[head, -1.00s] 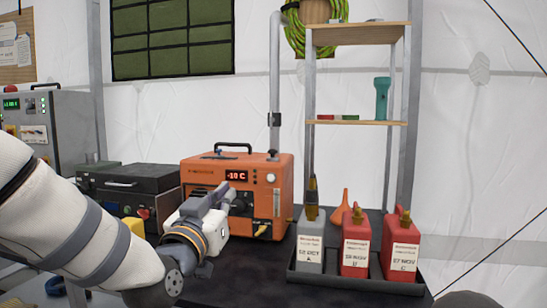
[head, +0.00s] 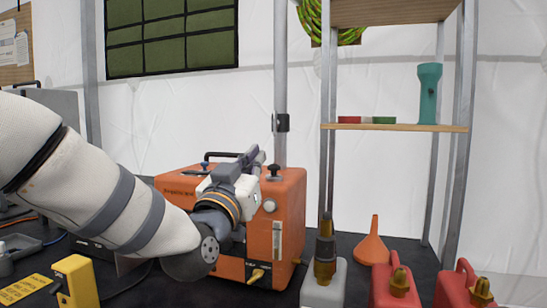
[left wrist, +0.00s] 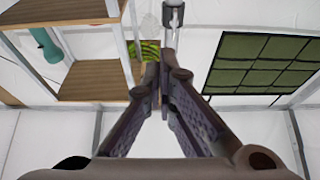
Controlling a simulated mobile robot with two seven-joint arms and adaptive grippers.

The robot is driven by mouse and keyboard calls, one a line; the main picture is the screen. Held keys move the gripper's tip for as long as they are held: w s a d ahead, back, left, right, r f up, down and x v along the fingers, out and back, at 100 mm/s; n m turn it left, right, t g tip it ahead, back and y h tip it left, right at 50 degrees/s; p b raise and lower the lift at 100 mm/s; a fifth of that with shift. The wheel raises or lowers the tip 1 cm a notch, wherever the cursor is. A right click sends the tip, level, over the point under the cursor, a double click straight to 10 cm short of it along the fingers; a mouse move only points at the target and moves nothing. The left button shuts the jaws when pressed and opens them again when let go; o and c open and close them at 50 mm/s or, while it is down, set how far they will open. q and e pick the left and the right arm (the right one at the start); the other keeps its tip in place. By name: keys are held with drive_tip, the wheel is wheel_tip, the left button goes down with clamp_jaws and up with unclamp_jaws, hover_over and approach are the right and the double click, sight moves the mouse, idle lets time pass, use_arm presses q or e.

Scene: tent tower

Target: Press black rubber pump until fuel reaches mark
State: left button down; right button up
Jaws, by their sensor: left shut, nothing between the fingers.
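The orange heater unit (head: 180,183) stands on the dark table top. A small black knob-shaped pump (head: 273,170) sits on its top at the right. A narrow vertical sight gauge (head: 277,240) shows on its front right; its fuel level is too small to read. My left gripper (head: 252,158) is above the heater top, just left of the pump and apparently apart from it. Its fingers are shut and empty, as the left wrist view (left wrist: 160,82) also shows. My left arm hides much of the heater's front, including its display. My right gripper is not in view.
A grey can (head: 323,285), a red can (head: 390,288) and another red can (head: 455,290) stand at right, near an orange funnel (head: 371,249). A shelf (head: 400,127) rises behind them. A yellow object (head: 76,280) is at lower left. A metal pipe (head: 280,80) rises behind the heater.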

use_arm(q)
wheel_tip(320, 180, up, 3)
drive_tip(key=b, duration=0.2)
hover_over(274, 170)
drive_tip(key=shift+s+a+f, duration=0.15)
drive_tip(key=shift+s+f, duration=0.05)
drive_tip(key=shift+s, duration=0.05)
drive_tip(key=shift+s+f+p, duration=0.2)
drive_tip(key=shift+f+p, duration=0.1)
drive_tip(key=shift+f, duration=1.4)
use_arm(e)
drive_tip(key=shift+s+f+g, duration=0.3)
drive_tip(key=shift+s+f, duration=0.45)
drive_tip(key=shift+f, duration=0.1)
use_arm(q)
drive_tip(key=shift+s, duration=0.1)
